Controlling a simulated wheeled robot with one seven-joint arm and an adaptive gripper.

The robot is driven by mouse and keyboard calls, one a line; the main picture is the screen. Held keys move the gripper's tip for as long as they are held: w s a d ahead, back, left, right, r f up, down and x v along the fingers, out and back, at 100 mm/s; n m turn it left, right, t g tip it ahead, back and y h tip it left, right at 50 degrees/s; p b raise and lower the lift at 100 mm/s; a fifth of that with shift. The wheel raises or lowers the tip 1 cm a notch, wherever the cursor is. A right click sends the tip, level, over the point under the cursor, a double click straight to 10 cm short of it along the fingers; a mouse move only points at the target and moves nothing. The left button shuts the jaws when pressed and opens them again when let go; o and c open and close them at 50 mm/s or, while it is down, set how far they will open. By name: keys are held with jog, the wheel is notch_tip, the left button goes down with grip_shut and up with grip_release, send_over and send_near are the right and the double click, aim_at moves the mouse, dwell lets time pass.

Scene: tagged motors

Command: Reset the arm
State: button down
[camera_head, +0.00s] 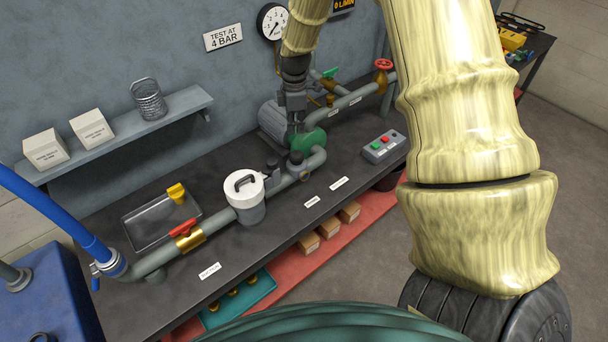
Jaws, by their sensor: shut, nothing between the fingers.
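My arm, with cream streaked links, comes in from the right and top. My gripper (296,128) is dark and hangs over the bench, pointing down in front of the grey motor (273,121) and beside the green pump casing (310,139). Its fingers look closed with nothing visible in them. I cannot tell whether the fingertips touch the pump or pipe behind them.
The dark bench (240,262) carries pipework, a white lidded strainer (247,208), a metal tray (140,233) and a button box (382,148). A wall shelf (120,132) holds boxes and a coil. A blue hose (50,215) is at left. Open floor (365,268) lies in front.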

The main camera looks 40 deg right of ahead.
jog(key=s+a+f+m, duration=0.3)
jog(key=s+a+f, duration=0.35)
jog(key=f, duration=0.35)
jog(key=s+a+f+m, duration=0.3)
jog(key=s+a+f, duration=0.2)
jog(key=s+f, duration=0.4)
jog(key=s+a+f+m, duration=0.2)
jog(key=s+a+f, duration=0.1)
jog(key=s, duration=0.5)
jog(key=s+a+f+m, duration=0.3)
jog(key=s, duration=0.5)
jog(key=s+a+f+m, duration=0.2)
jog(key=s+a, duration=0.1)
jog(key=s, duration=0.5)
notch_tip(320, 180, down, 14)
jog(key=b, duration=1.4)
jog(key=shift+f, duration=0.15)
jog(key=shift+d, duration=0.15)
